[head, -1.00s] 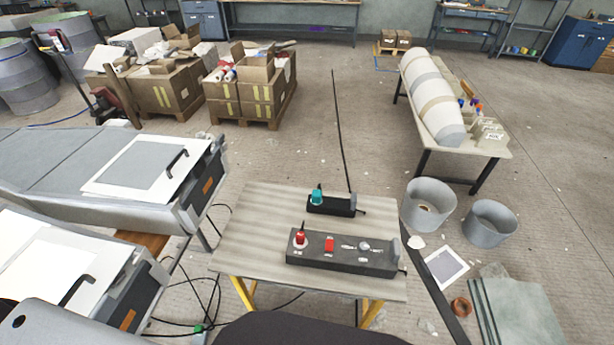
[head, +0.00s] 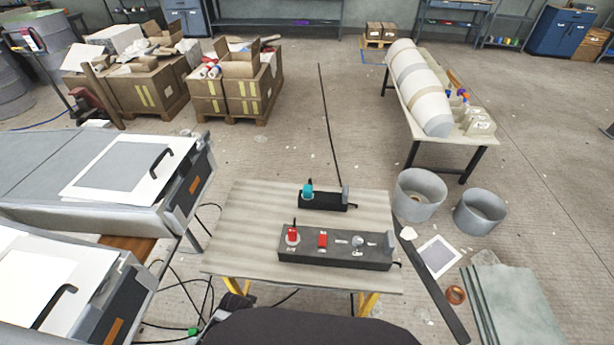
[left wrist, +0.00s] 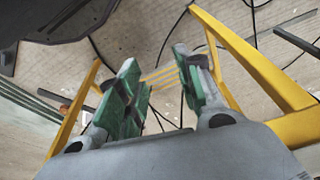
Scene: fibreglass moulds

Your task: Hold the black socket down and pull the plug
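A small black socket box (head: 335,204) lies on the table (head: 240,225), with a teal plug (head: 307,192) upright at its left end. A grey upright piece stands at its right end. In front of it is a larger dark box (head: 340,260) with a red plug (head: 292,236) on its left part and a red switch (head: 322,240) beside it. My left gripper (left wrist: 163,88) has its green-padded fingers apart with nothing between them, above the floor among yellow trestle legs. Neither box shows in the left wrist view. My right gripper is out of view.
White-topped machines (head: 130,168) stand left of the table. Two grey tubs (head: 420,197) stand on the floor to the right. Yellow legs (left wrist: 255,60) frame my left gripper. A black cable runs back from the small box. The tabletop's left part is bare.

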